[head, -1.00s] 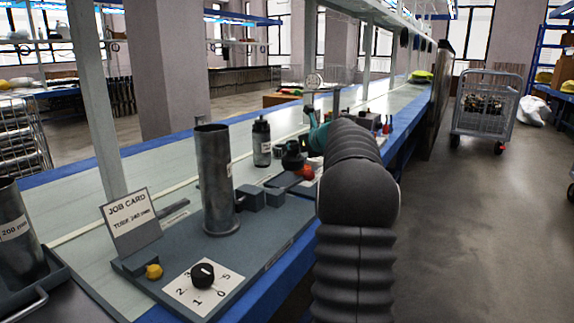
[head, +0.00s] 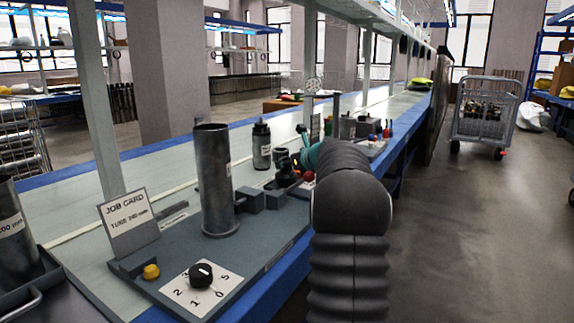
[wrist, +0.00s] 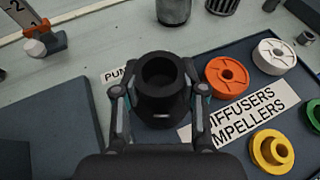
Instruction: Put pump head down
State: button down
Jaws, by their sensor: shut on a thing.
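In the wrist view, the black pump head (wrist: 160,98), a cup shape with a round opening on top, is upright between the two fingers of my gripper (wrist: 158,108). The fingers are shut on its sides. It is over the pale table beside a label (wrist: 114,75) reading "PUM…", partly hidden by it. I cannot tell whether its underside touches the table. In the head view, the pump head (head: 284,172) shows small and dark beyond the grey blocks, and my arm hides part of that area.
In the wrist view, a dark tray (wrist: 262,62) at right holds an orange ring (wrist: 218,70), a white ring (wrist: 266,48) and yellow and green parts. A dark slab (wrist: 42,130) lies left. In the head view, a tall tube (head: 214,180) stands upright nearer me.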

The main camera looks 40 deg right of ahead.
jog(key=c, duration=0.7)
grip_release()
jog(key=shift+f, duration=0.1)
jog(key=shift+o, duration=0.2)
jog(key=shift+s+r, duration=0.15)
jog(key=shift+r, duration=0.15)
jog(key=v, duration=1.1)
jog(key=shift+s+p, duration=0.3)
jog(key=shift+p, duration=0.15)
jog(key=shift+r, duration=0.15)
